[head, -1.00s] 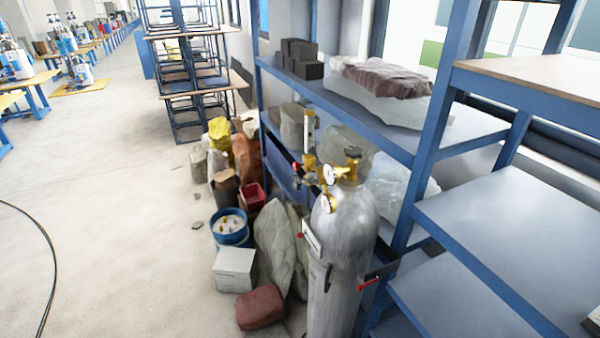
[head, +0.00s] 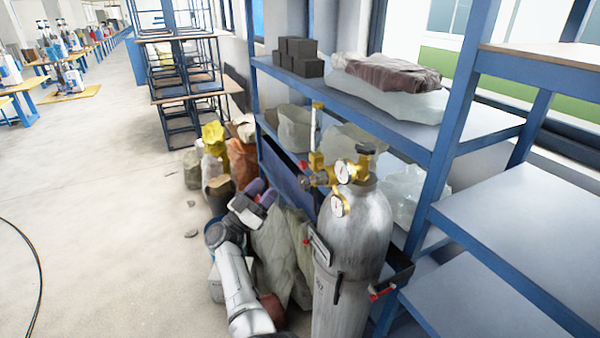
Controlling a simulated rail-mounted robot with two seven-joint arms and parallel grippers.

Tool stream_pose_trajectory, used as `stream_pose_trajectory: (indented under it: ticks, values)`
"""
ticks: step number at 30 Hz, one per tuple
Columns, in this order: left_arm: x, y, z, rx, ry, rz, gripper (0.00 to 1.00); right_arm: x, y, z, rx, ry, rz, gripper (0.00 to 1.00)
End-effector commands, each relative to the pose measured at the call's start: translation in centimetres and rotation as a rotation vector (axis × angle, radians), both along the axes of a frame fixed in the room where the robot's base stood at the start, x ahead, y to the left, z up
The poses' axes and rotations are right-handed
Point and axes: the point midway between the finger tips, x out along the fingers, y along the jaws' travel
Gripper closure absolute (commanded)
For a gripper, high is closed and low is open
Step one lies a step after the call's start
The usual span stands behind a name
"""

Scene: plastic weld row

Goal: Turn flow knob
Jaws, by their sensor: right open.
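A grey gas cylinder (head: 352,240) stands upright in front of the blue shelf. A brass regulator (head: 318,162) with two round gauges and a clear upright flow tube sits at its top. A small dark knob (head: 307,183) on the left of the regulator looks like the flow knob. My right gripper (head: 262,193) is open and empty, left of the knob and slightly lower in the picture, apart from it. My left gripper is not in view.
The blue shelf (head: 395,128) holds dark blocks (head: 299,57) and wrapped bundles (head: 385,85). Sacks (head: 242,160) and buckets crowd the floor behind my right arm. Open floor (head: 110,220) lies at left.

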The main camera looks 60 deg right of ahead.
Motion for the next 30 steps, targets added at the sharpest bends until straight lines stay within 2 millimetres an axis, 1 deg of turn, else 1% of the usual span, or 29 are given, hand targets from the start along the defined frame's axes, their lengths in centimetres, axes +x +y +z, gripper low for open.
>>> stream_pose_trajectory:
  ticks: [3,7,10,12,14,17,24,30]
  values:
    - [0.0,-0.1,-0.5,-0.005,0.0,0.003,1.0,0.0,1.2,0.2,0.083,-0.043,-0.135,0.47]
    - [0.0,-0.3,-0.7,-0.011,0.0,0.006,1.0,0.0,2.3,0.3,0.145,-0.063,-0.229,0.47]
    - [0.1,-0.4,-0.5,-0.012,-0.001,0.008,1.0,-0.2,2.7,0.5,0.172,-0.07,-0.268,0.47]
    - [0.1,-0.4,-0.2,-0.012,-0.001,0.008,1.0,-0.5,2.5,0.8,0.181,-0.072,-0.28,0.47]
    - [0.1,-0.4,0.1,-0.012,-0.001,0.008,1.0,-0.8,2.0,1.2,0.183,-0.072,-0.286,0.47]
    - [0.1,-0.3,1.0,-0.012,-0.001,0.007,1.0,-1.7,0.8,2.0,0.181,-0.073,-0.288,0.47]
    - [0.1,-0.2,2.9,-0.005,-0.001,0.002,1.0,-4.0,-2.8,3.8,0.18,-0.073,-0.286,0.47]
    - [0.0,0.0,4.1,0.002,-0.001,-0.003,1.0,-5.5,-5.3,4.9,0.179,-0.073,-0.284,0.47]
